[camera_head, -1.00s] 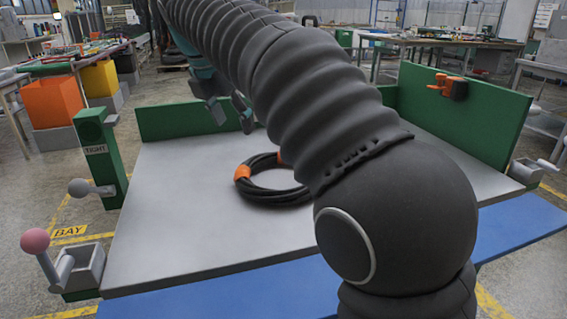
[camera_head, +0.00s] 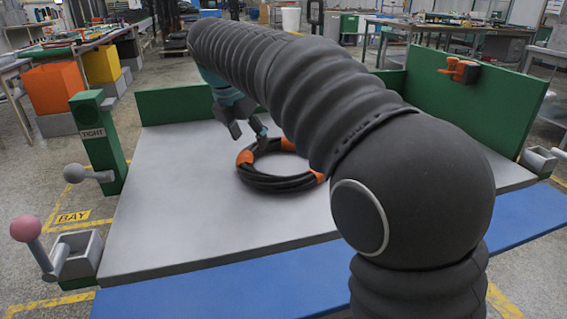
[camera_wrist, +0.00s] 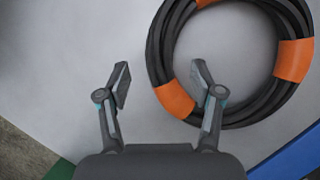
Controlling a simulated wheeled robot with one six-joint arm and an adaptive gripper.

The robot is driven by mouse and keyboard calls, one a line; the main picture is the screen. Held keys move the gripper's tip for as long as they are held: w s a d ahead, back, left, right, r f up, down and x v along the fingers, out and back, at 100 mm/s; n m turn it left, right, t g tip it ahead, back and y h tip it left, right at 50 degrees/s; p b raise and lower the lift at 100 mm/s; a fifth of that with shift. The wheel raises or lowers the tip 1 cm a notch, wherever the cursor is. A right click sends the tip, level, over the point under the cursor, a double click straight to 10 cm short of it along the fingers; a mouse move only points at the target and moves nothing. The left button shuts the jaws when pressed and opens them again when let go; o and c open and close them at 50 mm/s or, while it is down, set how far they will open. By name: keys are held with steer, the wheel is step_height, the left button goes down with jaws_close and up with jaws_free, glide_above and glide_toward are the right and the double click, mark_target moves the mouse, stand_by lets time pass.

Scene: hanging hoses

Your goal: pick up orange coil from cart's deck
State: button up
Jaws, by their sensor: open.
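The coil (camera_head: 281,184) is a ring of black hose with orange bands, lying flat on the cart's grey deck (camera_head: 165,205). My gripper (camera_head: 248,128) is open and empty at the coil's far left side. In the wrist view, my gripper (camera_wrist: 162,76) has its left finger over bare deck outside the coil (camera_wrist: 158,45) and its right finger over the ring's inner side. One orange band lies between the fingers, close to the right one. The height of the fingertips above the deck is hard to tell. My arm hides the deck's right part in the head view.
Green boards (camera_head: 477,98) stand along the deck's back and right, with an orange-and-black fitting (camera_head: 460,70) on the right one. A green post (camera_head: 97,140) marked TIGHT and a pink-knobbed lever (camera_head: 28,230) stand at left. A blue strip (camera_head: 235,293) runs along the front. The deck's left half is clear.

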mark_target(251, 145)
steer(key=shift+x, duration=1.8)
steer(key=shift+s+f, duration=0.1)
steer(key=shift+s, duration=0.05)
jaws_close()
